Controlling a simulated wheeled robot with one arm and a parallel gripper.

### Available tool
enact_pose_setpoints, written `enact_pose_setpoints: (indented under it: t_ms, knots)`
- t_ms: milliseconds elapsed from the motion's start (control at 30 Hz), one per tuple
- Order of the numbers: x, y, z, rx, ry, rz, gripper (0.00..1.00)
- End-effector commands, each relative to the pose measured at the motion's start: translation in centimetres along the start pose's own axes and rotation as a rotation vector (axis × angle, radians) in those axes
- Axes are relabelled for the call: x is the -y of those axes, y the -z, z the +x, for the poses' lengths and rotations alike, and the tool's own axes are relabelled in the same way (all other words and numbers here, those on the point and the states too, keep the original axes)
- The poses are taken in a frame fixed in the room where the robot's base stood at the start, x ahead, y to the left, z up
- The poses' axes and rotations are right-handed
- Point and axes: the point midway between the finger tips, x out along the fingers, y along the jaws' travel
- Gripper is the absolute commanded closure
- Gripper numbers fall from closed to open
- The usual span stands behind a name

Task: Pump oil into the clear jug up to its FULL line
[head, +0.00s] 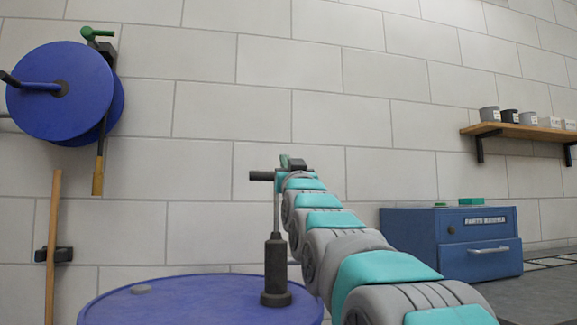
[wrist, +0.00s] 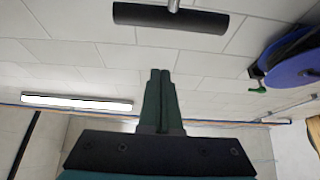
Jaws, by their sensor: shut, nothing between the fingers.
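The hand pump (head: 276,268) stands upright on the blue oil drum (head: 200,296), its thin rod raised. Its black T-handle (head: 261,176) tops the rod, with the right part hidden by my arm's end. My gripper (head: 285,160) is at the handle's height or just above. In the wrist view the gripper (wrist: 160,74) is shut and empty. The black handle bar (wrist: 170,17) lies across the top of that view, with a visible gap to the fingertips.
A blue reel (head: 62,92) hangs on the left wall, above a wooden pole (head: 53,235). A blue parts washer (head: 451,243) stands at right. A shelf (head: 520,131) with several small containers is above it. My arm hides part of the drum's right side.

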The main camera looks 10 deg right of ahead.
Motion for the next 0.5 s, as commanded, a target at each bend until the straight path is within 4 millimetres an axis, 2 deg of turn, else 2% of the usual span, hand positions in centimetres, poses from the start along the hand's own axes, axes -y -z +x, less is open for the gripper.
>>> enact_pose_setpoints:
  t_ms: [200,500]
  knots:
    - [0.0,-0.1,2.6,0.001,0.0,0.0,1.0]
    - [0.1,0.0,4.5,0.001,0.001,0.0,1.0]
